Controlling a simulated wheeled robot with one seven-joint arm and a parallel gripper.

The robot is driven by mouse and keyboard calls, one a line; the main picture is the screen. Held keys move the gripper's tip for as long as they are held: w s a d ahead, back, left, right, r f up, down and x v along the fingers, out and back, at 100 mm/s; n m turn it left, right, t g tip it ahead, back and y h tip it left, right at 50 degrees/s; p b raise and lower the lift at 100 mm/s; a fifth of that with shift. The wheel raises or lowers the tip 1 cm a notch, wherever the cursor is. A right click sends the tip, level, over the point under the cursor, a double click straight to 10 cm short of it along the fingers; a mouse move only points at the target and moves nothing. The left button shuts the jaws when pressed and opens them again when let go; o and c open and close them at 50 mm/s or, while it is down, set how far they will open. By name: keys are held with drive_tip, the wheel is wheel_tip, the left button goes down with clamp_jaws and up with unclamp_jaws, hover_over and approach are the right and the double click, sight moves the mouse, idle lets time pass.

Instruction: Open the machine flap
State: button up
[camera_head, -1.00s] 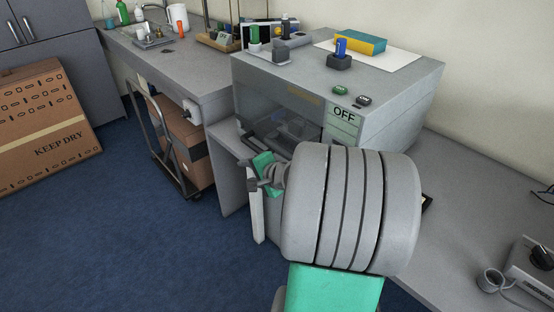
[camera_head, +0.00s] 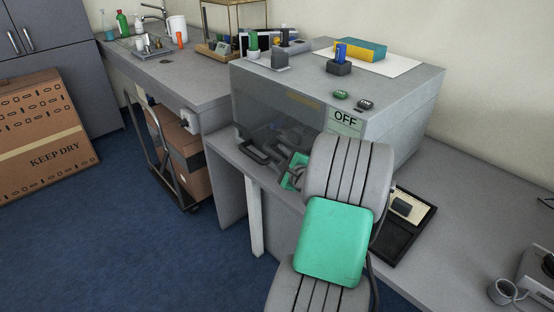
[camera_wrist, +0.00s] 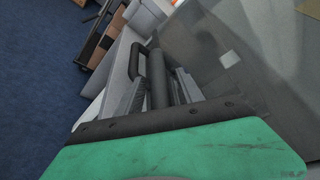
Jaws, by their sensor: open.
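The machine (camera_head: 400,100) is a grey box on the table with an "OFF" label on its front. Its flap (camera_head: 262,108) is a see-through front panel, which looks closed. A dark bar handle (camera_head: 254,152) sits low on the flap. In the wrist view the handle (camera_wrist: 158,72) lies between my gripper's fingers, and the flap (camera_wrist: 215,50) fills the upper right. My gripper (camera_wrist: 157,90) is open around the handle; I cannot tell whether the fingers touch it. In the head view my arm hides part of the gripper (camera_head: 276,157) and the machine's lower front.
A green button (camera_head: 340,94) and a dark button (camera_head: 365,104) are on the machine's top, with small parts and a yellow-blue box (camera_head: 360,49). A black tray (camera_head: 405,228) lies right of my arm. A cart with a carton (camera_head: 186,155) stands left.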

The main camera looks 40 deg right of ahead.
clamp_jaws()
idle(0.3)
idle(1.0)
